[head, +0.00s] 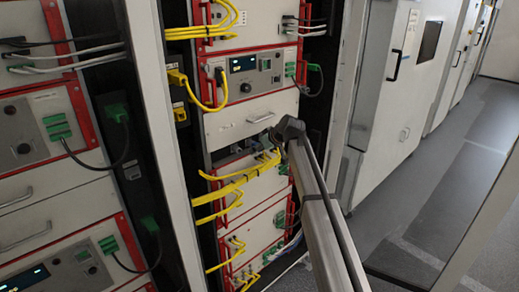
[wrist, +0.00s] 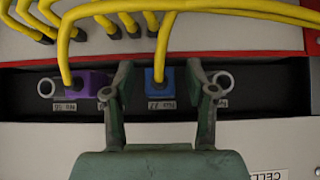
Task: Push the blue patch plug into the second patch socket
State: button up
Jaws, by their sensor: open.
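The blue patch plug (wrist: 157,90) shows in the wrist view, with a yellow cable running up from it. It sits at a dark recessed panel strip, above a small label that appears upside down. My gripper (wrist: 161,76) is open, with one green finger on each side of the blue plug. There seem to be gaps between the fingers and the plug. How deep the plug sits is hidden, and no socket opening is visible behind it. In the head view my gripper (head: 285,132) is at the rack front, where the plug cannot be made out clearly.
A purple plug (wrist: 90,84) with a yellow cable sits just left of my left finger. Pale rings (wrist: 222,81) flank the plugs. Several yellow cables (wrist: 240,8) cross above the strip. In the head view a drawer handle (head: 262,117) is close above my gripper.

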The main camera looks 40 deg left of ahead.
jog(key=shift+d+r, duration=0.1)
jog(key=v, duration=1.2)
